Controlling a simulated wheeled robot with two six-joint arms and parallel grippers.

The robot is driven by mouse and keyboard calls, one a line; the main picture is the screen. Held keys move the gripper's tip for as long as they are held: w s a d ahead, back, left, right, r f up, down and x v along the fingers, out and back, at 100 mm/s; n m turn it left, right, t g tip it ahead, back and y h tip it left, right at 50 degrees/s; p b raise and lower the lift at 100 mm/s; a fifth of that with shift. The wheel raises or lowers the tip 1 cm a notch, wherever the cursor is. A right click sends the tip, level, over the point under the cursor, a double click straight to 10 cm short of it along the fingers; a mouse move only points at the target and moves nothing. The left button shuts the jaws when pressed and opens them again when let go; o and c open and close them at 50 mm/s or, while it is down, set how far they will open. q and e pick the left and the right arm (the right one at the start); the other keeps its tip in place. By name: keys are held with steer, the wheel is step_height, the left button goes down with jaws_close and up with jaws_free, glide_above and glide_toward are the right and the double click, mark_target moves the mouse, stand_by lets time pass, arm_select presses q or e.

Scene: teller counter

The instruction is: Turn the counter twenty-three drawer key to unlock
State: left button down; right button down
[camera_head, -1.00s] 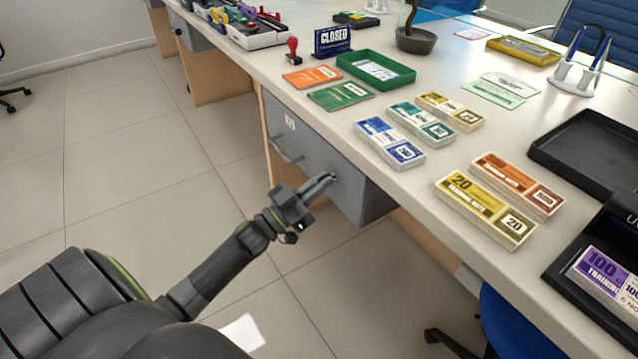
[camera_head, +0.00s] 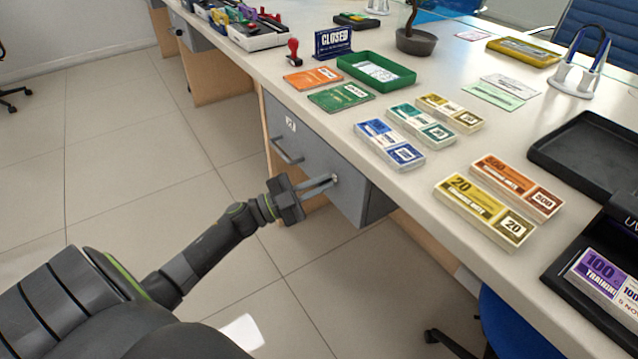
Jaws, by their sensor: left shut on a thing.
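The grey drawer (camera_head: 312,168) under the counter is closed, with a bar handle (camera_head: 287,152) and a small white number label (camera_head: 290,123) too small to read. My left gripper (camera_head: 331,182) is at the right part of the drawer front, where the lock is. Its fingers are shut on the key (camera_head: 334,178), which is small and mostly hidden by the fingertips. How far the key is turned cannot be told. My right gripper is not in view.
The white counter top (camera_head: 430,175) above the drawer holds banknote bundles (camera_head: 390,145), a green tray (camera_head: 376,69), booklets (camera_head: 340,97) and a black tray (camera_head: 590,150). A blue chair (camera_head: 500,315) stands at the lower right. The floor left of the drawer is clear.

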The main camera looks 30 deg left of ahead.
arm_select(q)
steer(key=shift+m+g, duration=0.4)
steer(key=shift+m, duration=0.8)
steer(key=m+g+p, duration=0.1)
steer(key=m+g, duration=0.1)
steer(key=m, duration=0.3)
steer(key=shift+r+p, duration=0.1)
steer(key=shift+p, duration=0.2)
steer(key=m+g+p, duration=0.1)
steer(key=m, duration=0.2)
steer(key=shift+m, duration=0.3)
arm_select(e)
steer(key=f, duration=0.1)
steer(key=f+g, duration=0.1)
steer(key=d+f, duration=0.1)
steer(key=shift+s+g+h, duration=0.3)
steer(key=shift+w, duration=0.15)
arm_select(q)
steer(key=c, duration=1.7)
jaws_free()
steer(key=shift+o, duration=0.7)
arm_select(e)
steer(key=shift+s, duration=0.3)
